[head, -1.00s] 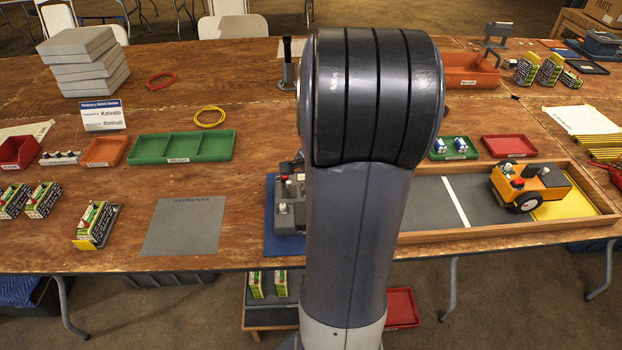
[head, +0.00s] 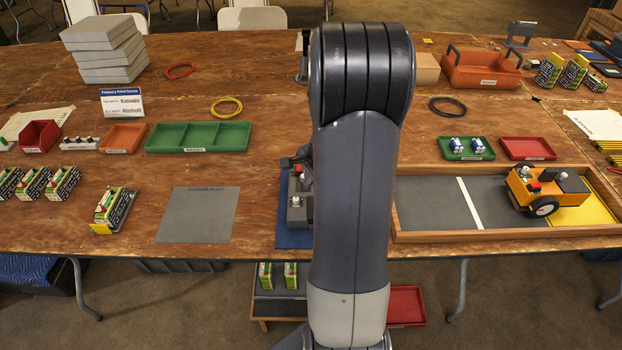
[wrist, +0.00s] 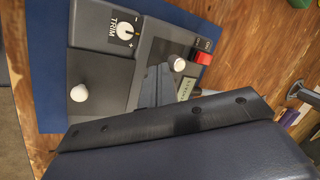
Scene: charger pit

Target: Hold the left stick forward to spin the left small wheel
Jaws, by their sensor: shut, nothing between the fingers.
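The grey control box (wrist: 98,57) lies on a blue mat (wrist: 38,80). In the wrist view its left stick, with a white ball top (wrist: 80,94), stands at the left, and another white-topped stick (wrist: 179,64) at the right. My gripper (wrist: 157,72) is shut and empty, over the box between the sticks, nearer the right one and apart from the left one. In the head view my arm hides the gripper and much of the box (head: 296,217). The orange vehicle (head: 548,187) stands in the wooden-framed pit; one dark wheel with a pale hub (head: 543,207) shows.
The box carries a TRIM dial (wrist: 123,31) and a red switch (wrist: 203,57). A grey plate (head: 198,214) and a green tray (head: 198,137) lie left of the box. The pit's wooden rim (head: 480,236) borders the right side.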

